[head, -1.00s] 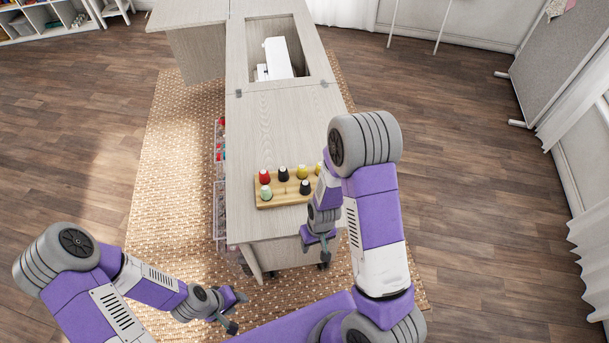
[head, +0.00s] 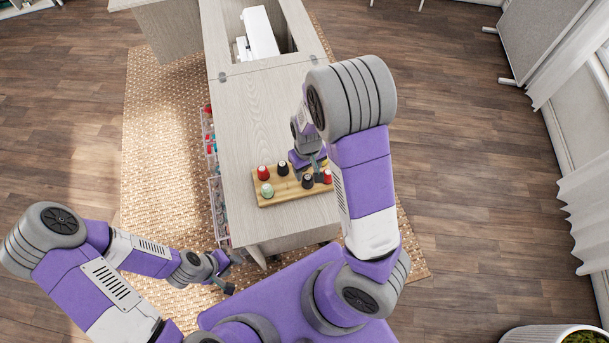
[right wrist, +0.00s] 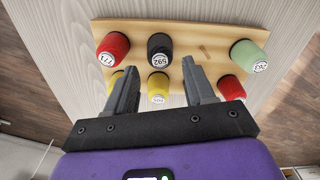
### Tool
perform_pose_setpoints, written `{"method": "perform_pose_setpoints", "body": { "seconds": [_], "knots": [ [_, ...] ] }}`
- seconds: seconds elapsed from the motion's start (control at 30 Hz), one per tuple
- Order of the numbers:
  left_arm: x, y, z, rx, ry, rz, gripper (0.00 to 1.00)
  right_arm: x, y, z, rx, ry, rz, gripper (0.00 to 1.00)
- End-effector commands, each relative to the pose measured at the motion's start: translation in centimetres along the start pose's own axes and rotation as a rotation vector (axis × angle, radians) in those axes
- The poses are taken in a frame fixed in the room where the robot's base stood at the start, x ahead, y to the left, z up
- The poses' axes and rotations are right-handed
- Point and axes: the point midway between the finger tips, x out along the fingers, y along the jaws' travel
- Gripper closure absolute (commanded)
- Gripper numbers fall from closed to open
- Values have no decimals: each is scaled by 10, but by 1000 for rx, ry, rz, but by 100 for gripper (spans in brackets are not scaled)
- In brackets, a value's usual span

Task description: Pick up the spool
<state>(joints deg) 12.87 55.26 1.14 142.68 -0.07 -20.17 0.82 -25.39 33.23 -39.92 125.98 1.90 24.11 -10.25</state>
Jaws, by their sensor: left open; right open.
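The task does not say which spool. Several labelled spools stand upright on a wooden rack (head: 290,196): in the head view, a left red one (head: 263,172), a mint one (head: 267,190), two black ones and a right red one (head: 327,176). My right gripper (head: 308,168) is open over the rack, pointing down. In the right wrist view, a yellow spool (right wrist: 158,87) shows between its fingers, not gripped; whether they touch it is unclear. Black spool 592 (right wrist: 159,48) lies just beyond the fingertips. Another yellow spool (right wrist: 116,82) is partly hidden by a finger. My left gripper (head: 234,274) is open and empty.
The rack stands on a pale wooden cabinet (head: 250,115), near its front end. A white sewing machine (head: 260,35) sits in the cabinet's opening at the back. Clear bins (head: 217,205) line the cabinet's left side. The cabinet top behind the rack is clear.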

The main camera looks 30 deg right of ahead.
Motion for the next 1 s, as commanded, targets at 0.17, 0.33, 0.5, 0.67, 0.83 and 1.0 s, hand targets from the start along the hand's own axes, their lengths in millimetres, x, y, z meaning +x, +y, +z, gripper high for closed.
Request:
{"method": "perform_pose_setpoints", "body": {
  "seconds": [0.17,0.33,0.5,0.67,0.83,1.0],
  "knots": [
    [7,-3,0,0,-1,0,57,19,0,2,1,-2,0,46],
    [18,-7,-1,0,-1,0,57,46,-1,5,1,-3,0,46],
    [21,-8,-1,0,0,0,57,57,-1,4,2,0,0,46],
    [20,-8,-1,0,0,0,57,56,-1,4,1,1,0,46],
    [20,-8,-1,0,0,0,57,55,-1,4,1,1,0,72],
    [20,-8,-1,0,0,0,57,55,-1,4,1,1,0,89]
  ]
}}
